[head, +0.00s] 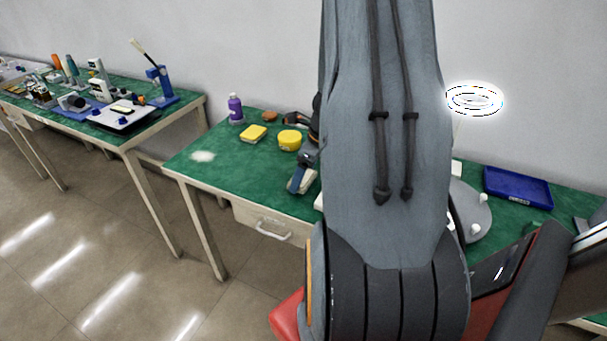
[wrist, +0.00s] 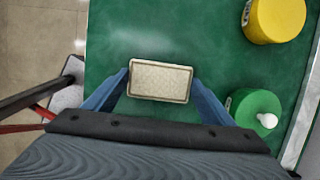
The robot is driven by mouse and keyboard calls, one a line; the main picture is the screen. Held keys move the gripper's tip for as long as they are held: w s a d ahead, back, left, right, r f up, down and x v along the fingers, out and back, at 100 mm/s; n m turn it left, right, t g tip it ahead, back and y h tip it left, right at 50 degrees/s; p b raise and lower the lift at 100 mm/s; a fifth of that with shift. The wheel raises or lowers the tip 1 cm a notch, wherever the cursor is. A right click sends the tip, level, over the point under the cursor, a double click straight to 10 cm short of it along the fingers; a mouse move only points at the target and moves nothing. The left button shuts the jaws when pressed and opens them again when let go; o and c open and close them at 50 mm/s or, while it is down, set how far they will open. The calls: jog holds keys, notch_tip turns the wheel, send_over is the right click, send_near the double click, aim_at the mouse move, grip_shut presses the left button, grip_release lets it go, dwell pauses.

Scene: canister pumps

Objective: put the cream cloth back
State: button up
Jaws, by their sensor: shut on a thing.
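The cream cloth (wrist: 160,81) is a small pale rectangle with a lighter rim. It shows between the two blue fingers of my gripper (wrist: 160,80) in the wrist view, one finger at each short side. My gripper is shut on it, over the green table (wrist: 135,25). I cannot tell whether the cloth touches the table top. In the head view my gripper (head: 301,178) is near the table's front edge, partly hidden by my arm, and the cloth is hard to make out there.
A yellow container (wrist: 275,18) and a green canister with a white knob (wrist: 257,110) stand to the right. In the head view, a purple bottle (head: 235,109), a yellow block (head: 253,133) and a yellow tin (head: 290,140) stand left of my arm. A blue tray (head: 517,187) lies right.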

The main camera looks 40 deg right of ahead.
jog(key=shift+f, duration=0.15)
jog(key=o, duration=1)
